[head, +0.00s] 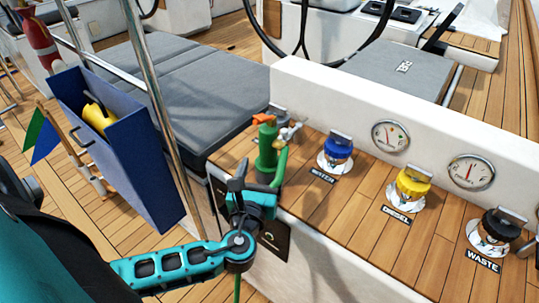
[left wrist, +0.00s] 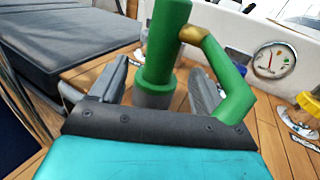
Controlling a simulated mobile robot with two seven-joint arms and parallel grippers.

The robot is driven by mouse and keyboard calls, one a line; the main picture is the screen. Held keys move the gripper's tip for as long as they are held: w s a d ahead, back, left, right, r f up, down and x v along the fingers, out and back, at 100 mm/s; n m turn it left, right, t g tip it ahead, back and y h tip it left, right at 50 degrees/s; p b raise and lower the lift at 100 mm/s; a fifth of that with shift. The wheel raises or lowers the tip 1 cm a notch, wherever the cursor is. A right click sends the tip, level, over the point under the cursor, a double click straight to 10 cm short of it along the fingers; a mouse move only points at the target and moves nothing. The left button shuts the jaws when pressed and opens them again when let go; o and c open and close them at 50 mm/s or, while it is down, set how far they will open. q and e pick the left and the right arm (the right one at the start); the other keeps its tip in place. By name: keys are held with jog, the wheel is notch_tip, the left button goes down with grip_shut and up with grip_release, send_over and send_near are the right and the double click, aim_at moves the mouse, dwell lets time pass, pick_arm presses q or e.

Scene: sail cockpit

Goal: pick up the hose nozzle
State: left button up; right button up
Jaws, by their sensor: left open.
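The hose nozzle (head: 267,150) is a green, upright cylinder with an orange top piece, at the left end of the wooden ledge (head: 345,215). A green curved part runs down its right side. In the left wrist view the nozzle (left wrist: 165,45) has a grey lower end and a brass-coloured joint to the curved part. My left gripper (left wrist: 160,88) is open, with one finger on each side of the nozzle's lower part; I cannot tell whether they touch it. In the head view the left gripper (head: 256,190) hides the nozzle's bottom. My right gripper is not in view.
A small metal tap (head: 289,131) stands close behind the nozzle. Blue (head: 337,150), yellow (head: 412,184) and black (head: 493,232) caps line the ledge to the right, below gauges. A blue box (head: 128,150) and a steel post (head: 160,110) stand left of the gripper.

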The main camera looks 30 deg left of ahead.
aim_at(266, 157)
pick_arm(q)
jog(key=shift+x, duration=3.15)
jog(key=shift+c, duration=0.2)
jog(key=shift+r, duration=0.1)
jog(key=c, duration=1.3)
jog(key=shift+c, duration=0.2)
notch_tip(266, 157, up, 19)
jog(key=p, duration=0.6)
jog(key=shift+r+p, duration=1.55)
jog(key=shift+r, duration=0.5)
